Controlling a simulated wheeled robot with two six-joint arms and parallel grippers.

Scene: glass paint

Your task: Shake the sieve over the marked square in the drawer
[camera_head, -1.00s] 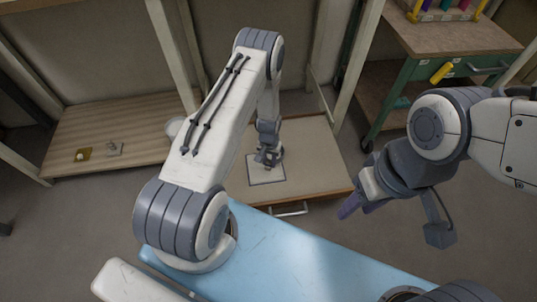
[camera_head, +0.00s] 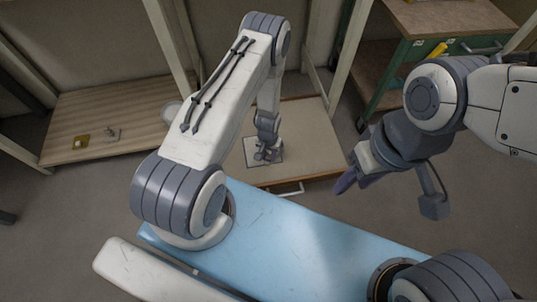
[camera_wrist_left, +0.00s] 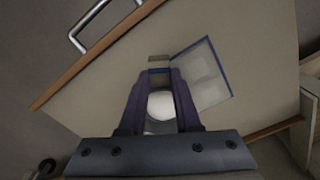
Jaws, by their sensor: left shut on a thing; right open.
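My left gripper (camera_head: 268,152) is low over the open drawer (camera_head: 315,140) in the head view, in front of the marked square (camera_head: 250,157). A white round shape (camera_wrist_left: 160,105) shows between the fingers, probably part of the sieve. The blue-edged square (camera_wrist_left: 207,75) lies just right of the fingers. Whether anything falls from the sieve is not visible. My right gripper (camera_head: 346,180) is open, away from the drawer.
A slatted wooden shelf (camera_head: 75,115) at left bears a small yellow item (camera_head: 81,142) and a small grey item (camera_head: 112,134). A white round dish (camera_head: 171,108) is partly behind my left arm. A green cart (camera_head: 400,75) stands at upper right. The drawer handle (camera_head: 290,191) faces me.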

